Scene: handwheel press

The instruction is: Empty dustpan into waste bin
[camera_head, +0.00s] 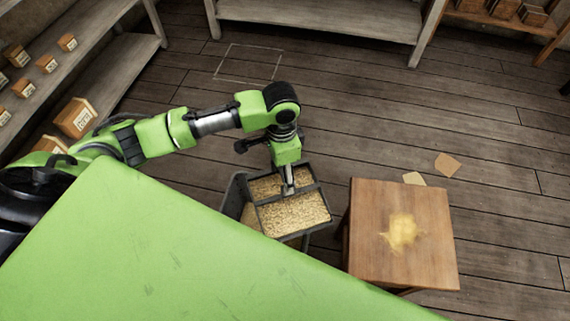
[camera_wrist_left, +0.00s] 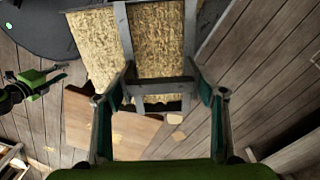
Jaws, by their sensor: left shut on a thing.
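A dark grey dustpan (camera_head: 327,204) full of yellowish, grainy sweepings (camera_head: 294,213) hangs below my left gripper (camera_head: 289,180). A crossbar divides its open top. In the left wrist view the dustpan (camera_wrist_left: 190,40) lies ahead of the gripper (camera_wrist_left: 160,88), whose two fingers are shut on its dark bar. A grey bin (camera_head: 233,197) stands on the floor just left of and partly behind the dustpan. More yellowish material shows at the bin, but the dustpan hides most of its opening. I cannot tell whether they touch.
A wooden stool (camera_head: 365,225) with a yellow heap (camera_head: 402,232) stands right of the dustpan. Two flat tan pieces (camera_head: 447,165) lie on the floor behind it. Shelves with boxes (camera_head: 76,117) line the left; a bench (camera_head: 320,20) stands behind.

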